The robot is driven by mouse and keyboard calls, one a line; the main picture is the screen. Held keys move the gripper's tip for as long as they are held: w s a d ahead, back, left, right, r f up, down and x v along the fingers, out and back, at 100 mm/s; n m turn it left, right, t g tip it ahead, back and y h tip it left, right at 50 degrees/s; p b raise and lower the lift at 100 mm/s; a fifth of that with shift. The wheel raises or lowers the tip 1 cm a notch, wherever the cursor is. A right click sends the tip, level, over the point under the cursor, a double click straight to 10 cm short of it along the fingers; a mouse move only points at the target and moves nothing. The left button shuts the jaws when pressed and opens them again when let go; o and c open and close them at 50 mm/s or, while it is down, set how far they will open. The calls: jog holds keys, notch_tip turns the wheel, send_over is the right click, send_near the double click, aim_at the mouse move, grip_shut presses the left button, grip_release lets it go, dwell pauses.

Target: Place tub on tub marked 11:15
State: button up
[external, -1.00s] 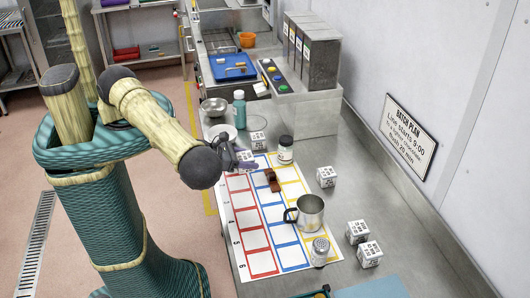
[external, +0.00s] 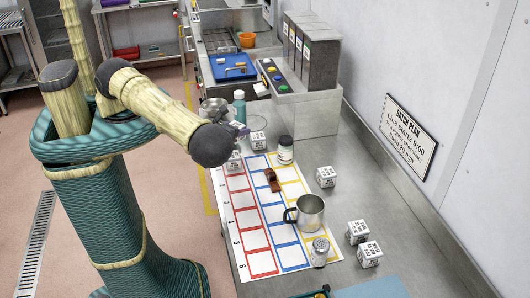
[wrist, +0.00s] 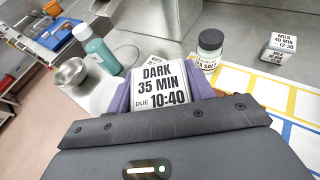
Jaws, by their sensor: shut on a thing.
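My gripper (wrist: 160,95) is shut on a white tub (wrist: 163,88) whose label reads DARK 35 MIN, DUE 10:40. In the external view my gripper's purple fingers (external: 240,128) show above the far left of the counter, partly behind my wrist. Another white tub (external: 258,142) stands just beyond the mat, and one (external: 234,160) shows at the mat's far left corner. A tub labelled MILK 40 MIN 12:30 (wrist: 282,45) stands to the right in the wrist view. Two more tubs (external: 357,232) (external: 369,254) stand at the near right. No 11:15 mark is readable.
A sea salt jar (external: 286,149), teal bottle (external: 239,106), metal bowl (wrist: 70,74) and white dish (wrist: 104,96) stand around the gripper. A brown object (external: 272,180), metal mug (external: 309,212) and shaker (external: 320,250) occupy the numbered mat (external: 246,224). Some mat squares are clear.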

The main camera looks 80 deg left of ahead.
aim_at(232, 122)
jog(key=a+n, duration=0.1)
jog(key=s+a+r+g+y, duration=0.1)
jog(key=shift+s+a+r+n+y, duration=0.1)
jog(key=shift+a+n+y, duration=0.2)
jog(key=shift+n, duration=0.1)
notch_tip(232, 122, down, 5)
jog(key=b, duration=0.5)
notch_tip(232, 122, down, 3)
jog(key=shift+r+b, duration=0.1)
jog(key=shift+b, duration=0.6)
jog(key=shift+f+p, duration=0.4)
jog(key=shift+p, duration=0.1)
jog(key=shift+f, duration=0.75)
